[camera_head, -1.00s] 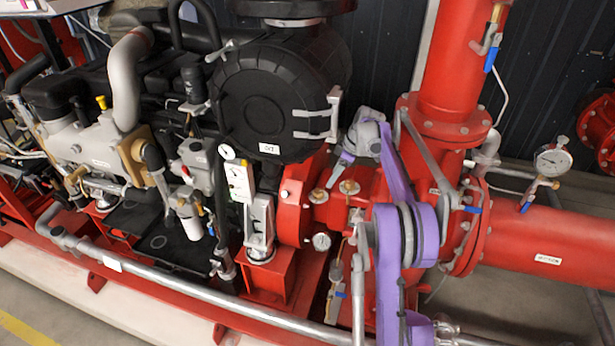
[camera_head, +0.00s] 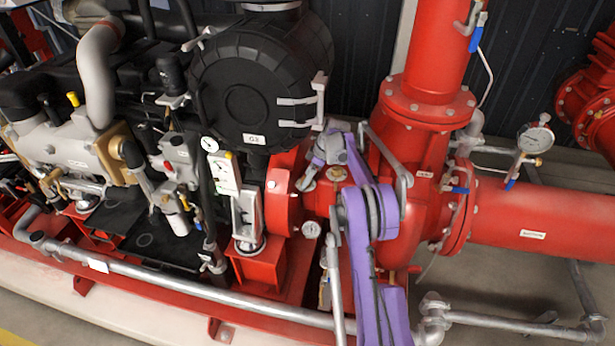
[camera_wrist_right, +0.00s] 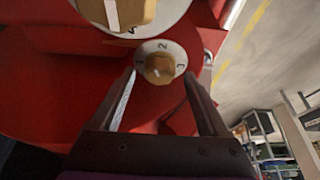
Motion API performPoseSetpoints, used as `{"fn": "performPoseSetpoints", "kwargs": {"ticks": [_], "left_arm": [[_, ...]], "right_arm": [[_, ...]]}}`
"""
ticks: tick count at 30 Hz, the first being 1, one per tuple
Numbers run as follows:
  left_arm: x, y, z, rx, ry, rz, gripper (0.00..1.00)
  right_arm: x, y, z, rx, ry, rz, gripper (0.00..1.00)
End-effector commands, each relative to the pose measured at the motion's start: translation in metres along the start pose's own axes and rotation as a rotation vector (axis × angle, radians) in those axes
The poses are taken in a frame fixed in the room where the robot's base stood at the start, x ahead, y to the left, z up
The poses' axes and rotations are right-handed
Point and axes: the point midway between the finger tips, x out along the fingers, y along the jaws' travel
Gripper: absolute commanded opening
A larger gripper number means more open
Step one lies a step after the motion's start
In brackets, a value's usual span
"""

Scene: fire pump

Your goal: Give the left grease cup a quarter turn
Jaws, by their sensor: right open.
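My right gripper (camera_head: 308,178) reaches down and left over the red pump casing in the head view, where it hides the left grease cup. The right grease cup (camera_head: 337,173), a brass cap, shows beside it. In the wrist view my right gripper (camera_wrist_right: 160,75) is open. Its fingers stand on either side of a brass knob (camera_wrist_right: 160,68) on a white dial marked 1, 2, 3, which appears to be the left cup. A larger brass knob (camera_wrist_right: 118,10) on a white dial is cut off at the top. I cannot tell whether the fingers touch the cup.
The black round housing (camera_head: 262,85) stands to the upper left and a red vertical pipe (camera_head: 437,55) to the right. A grey rail (camera_head: 200,291) runs along the front.

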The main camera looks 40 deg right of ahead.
Motion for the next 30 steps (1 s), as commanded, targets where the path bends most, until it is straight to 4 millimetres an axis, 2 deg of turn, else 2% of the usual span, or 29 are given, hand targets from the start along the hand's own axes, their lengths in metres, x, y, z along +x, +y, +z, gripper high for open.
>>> {"fn": "performPoseSetpoints", "kwargs": {"ticks": [9, 22, 26, 30], "left_arm": [[-0.0002, 0.0000, -0.0003, 0.000, 0.000, 0.000, 0.50], [-0.0002, 0.0000, -0.0003, 0.000, 0.000, 0.000, 0.50], [0.0006, 0.0000, 0.0008, 0.000, -0.001, 0.000, 0.50], [0.0069, 0.0000, 0.0096, 0.000, -0.010, 0.000, 0.50]], "right_arm": [[0.0026, 0.0000, -0.0003, 0.000, 0.000, 0.000, 0.76], [0.0023, -0.0001, -0.0005, 0.000, 0.000, 0.000, 0.00], [0.0026, -0.0005, -0.0002, 0.009, 0.000, 0.004, 0.00], [0.0045, -0.0025, 0.0013, 0.107, -0.002, 0.044, 0.00]]}}
